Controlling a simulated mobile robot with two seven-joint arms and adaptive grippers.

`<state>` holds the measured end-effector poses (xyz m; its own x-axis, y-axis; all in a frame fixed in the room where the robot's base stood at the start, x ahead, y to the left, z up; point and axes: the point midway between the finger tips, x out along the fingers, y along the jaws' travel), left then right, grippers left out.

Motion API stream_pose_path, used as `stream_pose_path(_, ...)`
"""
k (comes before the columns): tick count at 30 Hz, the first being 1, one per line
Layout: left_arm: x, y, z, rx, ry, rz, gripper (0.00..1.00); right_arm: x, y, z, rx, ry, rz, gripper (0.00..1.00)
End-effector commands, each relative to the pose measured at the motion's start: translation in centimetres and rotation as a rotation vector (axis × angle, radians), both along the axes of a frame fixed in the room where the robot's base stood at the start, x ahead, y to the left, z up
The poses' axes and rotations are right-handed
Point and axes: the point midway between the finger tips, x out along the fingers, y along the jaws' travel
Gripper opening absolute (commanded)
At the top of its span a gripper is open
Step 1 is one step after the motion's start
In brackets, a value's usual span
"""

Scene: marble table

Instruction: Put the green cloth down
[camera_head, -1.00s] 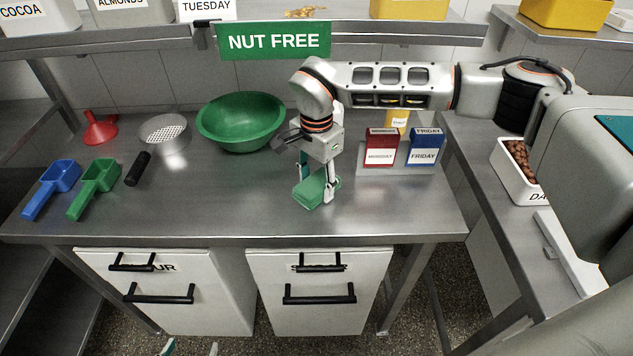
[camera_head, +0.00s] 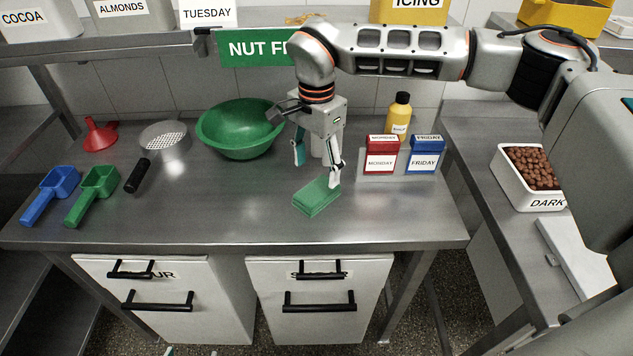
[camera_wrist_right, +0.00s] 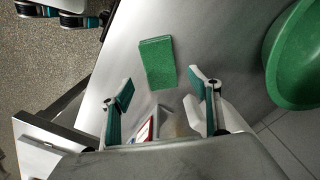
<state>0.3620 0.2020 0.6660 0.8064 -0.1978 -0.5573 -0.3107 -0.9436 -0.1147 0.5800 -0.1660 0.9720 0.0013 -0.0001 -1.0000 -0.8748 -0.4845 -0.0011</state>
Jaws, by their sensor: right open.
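The green cloth (camera_head: 317,198) lies folded flat on the steel table, near its front edge. In the right wrist view the cloth (camera_wrist_right: 157,62) is a green rectangle just beyond the fingertips. My right gripper (camera_head: 317,172) is open and empty above and behind the cloth. Its fingers stand apart in the wrist view (camera_wrist_right: 160,88), and nothing is between them. In the head view one fingertip overlaps the cloth's back right corner; I cannot tell whether it touches. My left gripper (camera_head: 191,353) barely shows at the bottom edge, its two tips apart.
A green bowl (camera_head: 240,140) stands behind left of the cloth. A rack with red (camera_head: 381,158) and blue (camera_head: 426,158) boxes stands at right, a yellow bottle (camera_head: 399,118) behind it. Blue (camera_head: 50,193) and green (camera_head: 94,193) scoops lie at left. The table's front middle is clear.

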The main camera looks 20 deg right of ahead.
Motion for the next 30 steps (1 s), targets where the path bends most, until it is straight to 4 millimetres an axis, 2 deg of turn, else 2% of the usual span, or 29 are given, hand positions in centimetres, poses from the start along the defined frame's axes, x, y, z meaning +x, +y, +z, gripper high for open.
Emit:
stream_pose_path(3, 0.0, 0.0, -0.1, 0.0, 0.0, 0.0, 0.62, 0.1, 0.0, 2.1, 0.0, -0.002, 0.0, 0.62)
stream_pose_path(9, 0.0, 0.0, -0.1, 0.0, 0.001, 0.0, 0.62, 0.0, 0.0, 4.1, 0.0, 0.0, -0.001, 0.62)
stream_pose_path(30, 0.1, 0.0, -0.2, 0.0, 0.0, 0.0, 0.62, 0.0, 0.0, 4.4, 0.0, 0.001, 0.0, 0.62)
